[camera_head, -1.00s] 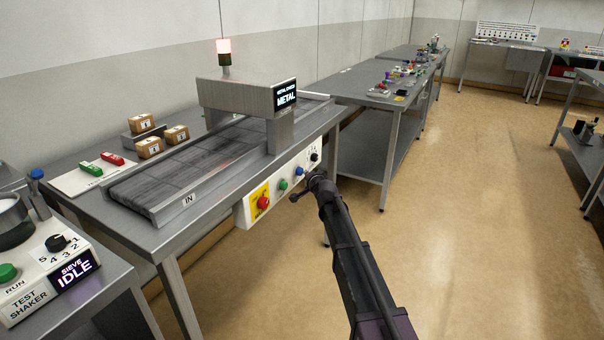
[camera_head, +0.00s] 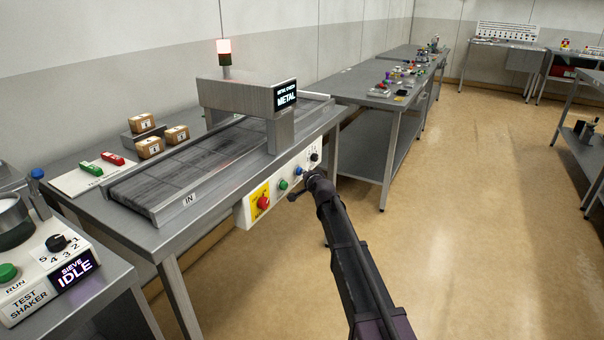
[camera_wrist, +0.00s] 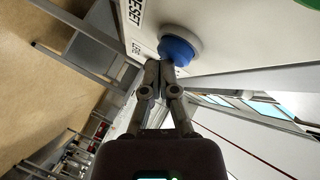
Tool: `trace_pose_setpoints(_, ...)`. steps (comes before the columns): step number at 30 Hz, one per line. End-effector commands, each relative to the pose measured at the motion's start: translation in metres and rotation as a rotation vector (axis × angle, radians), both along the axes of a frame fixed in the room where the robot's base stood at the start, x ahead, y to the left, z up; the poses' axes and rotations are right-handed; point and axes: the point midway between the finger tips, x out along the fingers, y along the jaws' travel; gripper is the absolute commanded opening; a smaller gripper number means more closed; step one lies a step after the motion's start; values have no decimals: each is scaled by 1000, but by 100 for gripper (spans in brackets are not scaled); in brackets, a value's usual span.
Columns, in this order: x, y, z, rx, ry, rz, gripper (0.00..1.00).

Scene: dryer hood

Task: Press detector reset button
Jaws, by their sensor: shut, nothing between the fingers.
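The blue reset button (camera_head: 298,171) is on the white control panel along the front of the metal detector conveyor. In the wrist view the blue button (camera_wrist: 178,50) sits in a pale collar beside the word RESET. My gripper (camera_head: 292,198) is in front of the panel, close to the button. In the wrist view my gripper (camera_wrist: 160,64) is shut and empty, its fingertips overlapping the button's lower edge. I cannot tell whether they touch it. The detector screen (camera_head: 285,95) reads METAL.
A green button (camera_head: 283,184) and a red button on a yellow plate (camera_head: 263,202) sit left of the blue one. A dark knob (camera_head: 314,156) is to its right. The test shaker (camera_head: 50,275) stands at lower left. The floor (camera_head: 460,220) to the right is clear.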

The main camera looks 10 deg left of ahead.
Motion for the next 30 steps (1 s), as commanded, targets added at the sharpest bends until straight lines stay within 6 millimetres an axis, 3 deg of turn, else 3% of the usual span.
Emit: trace_pose_setpoints(30, 3, 9, 0, 1, 1, 1, 0)
